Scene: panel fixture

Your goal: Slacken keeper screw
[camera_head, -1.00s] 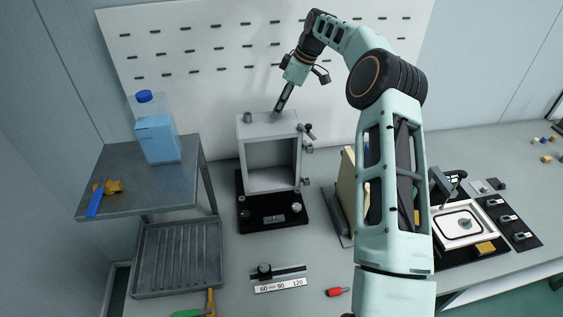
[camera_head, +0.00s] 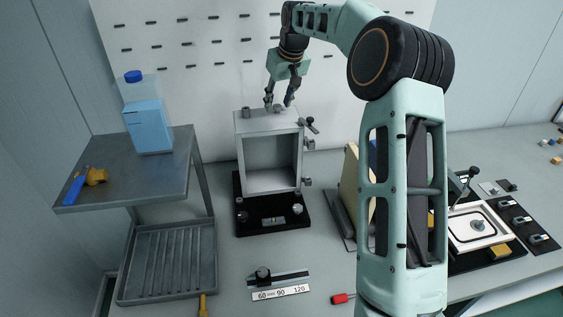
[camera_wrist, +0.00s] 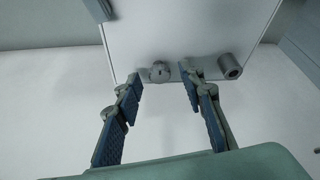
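A grey box fixture (camera_head: 240,155) with an open front stands on a black base. On its top, a small round slotted knob, apparently the keeper screw, shows in the wrist view (camera_wrist: 160,72). A hollow cylinder (camera_wrist: 230,66) stands beside it on the same top face; it also shows in the head view (camera_head: 247,114). My gripper (camera_head: 279,98) points down over the box top. In the wrist view, my gripper's (camera_wrist: 161,77) two blue-padded fingers are apart, with the knob between or just beyond the tips. No contact with it can be made out.
Latch fittings (camera_head: 308,182) stick out from the box's right side. A grey shelf (camera_head: 120,190) with a blue-capped bottle (camera_head: 148,128) stands left. A pegboard (camera_head: 190,60) is behind. A gauge (camera_head: 278,284) and a red-handled tool (camera_head: 341,298) lie in front.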

